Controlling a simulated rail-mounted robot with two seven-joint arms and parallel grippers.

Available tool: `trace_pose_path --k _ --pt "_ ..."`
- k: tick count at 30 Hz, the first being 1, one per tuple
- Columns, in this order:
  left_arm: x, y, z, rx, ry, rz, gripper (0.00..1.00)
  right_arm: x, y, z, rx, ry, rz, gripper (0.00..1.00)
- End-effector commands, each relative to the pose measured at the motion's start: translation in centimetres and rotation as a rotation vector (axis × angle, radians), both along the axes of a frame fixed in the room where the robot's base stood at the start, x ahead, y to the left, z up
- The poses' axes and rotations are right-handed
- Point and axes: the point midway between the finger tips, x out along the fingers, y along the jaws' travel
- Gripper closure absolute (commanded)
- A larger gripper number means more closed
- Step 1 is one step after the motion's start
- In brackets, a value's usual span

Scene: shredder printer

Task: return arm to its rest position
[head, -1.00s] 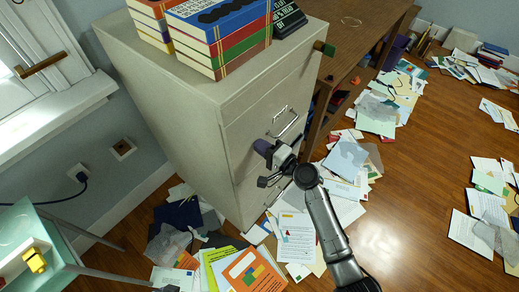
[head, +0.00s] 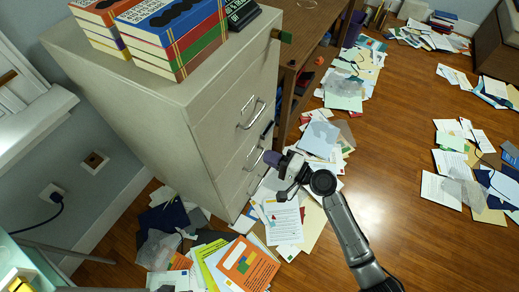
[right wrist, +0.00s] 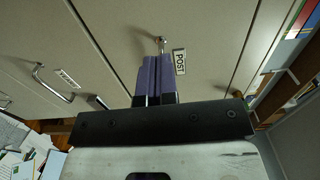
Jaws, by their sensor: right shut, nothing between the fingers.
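My right gripper (head: 272,158) is in front of the beige filing cabinet (head: 140,110) in the head view, by its lower drawers. Its purple fingers (right wrist: 157,75) are closed together and empty in the right wrist view. Whether the fingertips touch the cabinet cannot be told. My right arm reaches in from the lower right. My left gripper is not clearly visible.
Books (head: 180,35) are stacked on the cabinet. A drawer handle (head: 252,113) sticks out from its front. A wooden desk (head: 315,35) stands behind. Papers and folders (head: 245,265) cover the floor around the cabinet. Bare wooden floor (head: 400,160) lies to the right.

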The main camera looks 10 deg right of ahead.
Motion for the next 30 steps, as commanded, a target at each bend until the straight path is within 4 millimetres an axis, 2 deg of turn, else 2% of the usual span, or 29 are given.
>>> trace_pose_path --k 8,14,17,20,23,26,30 --pt "0.0 0.0 0.1 0.0 0.0 0.0 0.28 -0.7 -0.9 0.0 0.0 -0.001 0.0 1.0" --pt "0.0 0.1 0.1 0.001 0.0 -0.001 0.28 -0.7 -0.9 0.0 -0.015 -0.019 0.003 1.0" --pt "0.0 0.1 0.1 0.003 0.001 -0.002 0.28 -1.6 -0.2 -0.6 -0.083 -0.053 0.07 1.0" --pt "0.0 0.2 0.1 0.005 0.0 -0.004 0.28 -2.9 0.3 -2.4 -0.283 -0.119 0.171 1.0" --pt "0.0 0.2 0.1 0.008 0.001 -0.005 0.28 -4.3 0.3 -2.9 -0.539 -0.225 0.265 1.0" --pt "0.0 0.3 0.1 0.009 0.001 -0.005 0.28 -5.1 -0.8 -2.5 -0.812 -0.323 0.321 1.0" --pt "0.0 0.3 0.5 0.01 0.002 -0.005 0.28 -6.2 -3.8 -0.8 -1.167 -0.39 0.321 1.0"
